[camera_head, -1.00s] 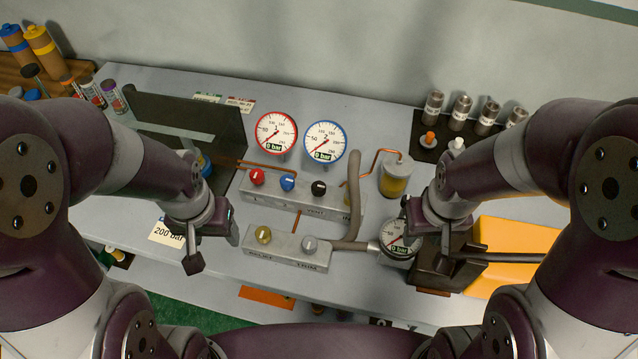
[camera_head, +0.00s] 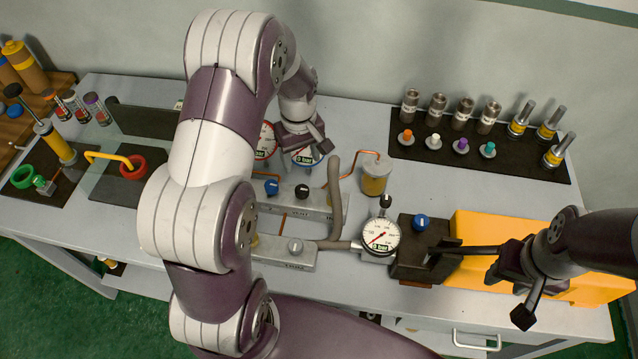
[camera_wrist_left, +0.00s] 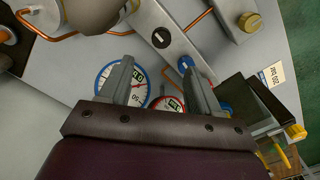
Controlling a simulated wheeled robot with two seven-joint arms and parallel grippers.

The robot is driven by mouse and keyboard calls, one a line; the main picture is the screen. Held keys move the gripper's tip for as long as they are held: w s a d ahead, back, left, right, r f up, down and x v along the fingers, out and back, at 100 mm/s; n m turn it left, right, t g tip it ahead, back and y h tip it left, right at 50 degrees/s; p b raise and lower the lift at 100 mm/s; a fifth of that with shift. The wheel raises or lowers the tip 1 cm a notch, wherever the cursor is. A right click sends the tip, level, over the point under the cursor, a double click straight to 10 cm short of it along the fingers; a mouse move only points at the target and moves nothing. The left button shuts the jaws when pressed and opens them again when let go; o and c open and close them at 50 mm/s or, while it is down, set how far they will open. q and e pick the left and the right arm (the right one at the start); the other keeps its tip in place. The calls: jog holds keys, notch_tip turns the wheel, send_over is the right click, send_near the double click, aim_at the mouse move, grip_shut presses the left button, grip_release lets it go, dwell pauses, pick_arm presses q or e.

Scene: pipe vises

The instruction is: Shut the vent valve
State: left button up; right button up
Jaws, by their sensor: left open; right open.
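The vent valve is a black knob (camera_head: 302,192) on the grey manifold block (camera_head: 322,201); in the left wrist view the black knob (camera_wrist_left: 161,38) shows a pale mark on top. My left gripper (camera_head: 306,148) is open and empty above the manifold's back side, in front of the two dial gauges, apart from the knob. In the left wrist view its fingers (camera_wrist_left: 160,92) stand wide apart, pointing toward the manifold. My left arm hides the red valve knob in the head view.
A blue knob (camera_head: 272,186) sits left of the vent knob. A thick hose (camera_head: 335,185) rises close on its right. The red-rimmed gauge (camera_head: 266,142) and blue-rimmed gauge (camera_head: 303,159) stand behind. A silver trim knob (camera_head: 295,246) is in front; a glass pot (camera_head: 375,177) stands right.

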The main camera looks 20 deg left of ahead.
aim_at(302, 189)
pick_arm(q)
notch_tip(302, 189, down, 11)
jog(key=p, duration=0.3)
jog(key=shift+a, duration=0.1)
jog(key=shift+s+a+f, duration=0.1)
jog(key=shift+f, duration=0.55)
jog(key=c, duration=1)
